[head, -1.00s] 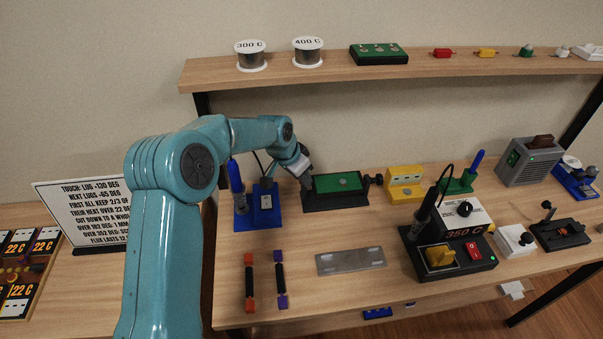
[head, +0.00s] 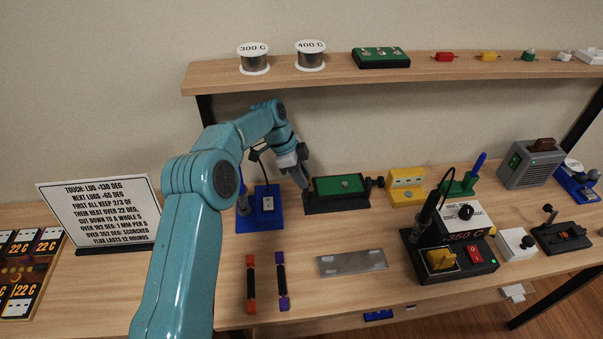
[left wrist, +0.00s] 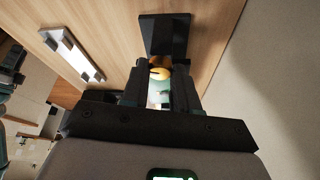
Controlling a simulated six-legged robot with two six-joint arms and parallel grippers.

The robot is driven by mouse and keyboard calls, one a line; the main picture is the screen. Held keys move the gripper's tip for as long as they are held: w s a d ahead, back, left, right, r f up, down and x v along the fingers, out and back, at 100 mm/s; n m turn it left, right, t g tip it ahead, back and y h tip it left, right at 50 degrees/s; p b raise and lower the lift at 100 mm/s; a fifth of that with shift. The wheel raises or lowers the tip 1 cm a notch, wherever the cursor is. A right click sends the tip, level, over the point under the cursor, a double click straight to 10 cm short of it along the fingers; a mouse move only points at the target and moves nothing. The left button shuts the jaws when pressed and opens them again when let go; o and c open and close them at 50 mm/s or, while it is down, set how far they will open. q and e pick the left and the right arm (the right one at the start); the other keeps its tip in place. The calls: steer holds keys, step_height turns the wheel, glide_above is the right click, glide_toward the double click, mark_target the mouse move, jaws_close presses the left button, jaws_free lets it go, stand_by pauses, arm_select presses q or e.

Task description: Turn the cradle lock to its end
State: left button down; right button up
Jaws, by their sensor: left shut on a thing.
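The cradle is a black stand (head: 318,206) with a green board (head: 342,185) on it, on the bench in the head view. A dark knob (head: 376,183) sits at its right end. My left gripper (head: 304,183) is at the cradle's left end, its fingers pointing down. In the left wrist view its fingers (left wrist: 160,90) are closed around a small part, the cradle lock (left wrist: 160,73), which shows yellowish between them. The fingers hide most of the lock, so its angle cannot be told. My right gripper is out of view.
A blue stand (head: 267,222) is close on the left of the gripper. A yellow block (head: 406,186) is right of the cradle. A grey metal plate (head: 352,262) lies in front, with bare bench around it. A shelf (head: 440,68) runs above.

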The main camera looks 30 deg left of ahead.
arm_select(q)
steer(key=shift+m+g, duration=0.3)
steer(key=shift+m, duration=0.3)
steer(key=c, duration=0.8)
jaws_free()
steer(key=shift+d, duration=0.1)
steer(key=shift+c, duration=0.2)
steer(key=shift+w, duration=0.1)
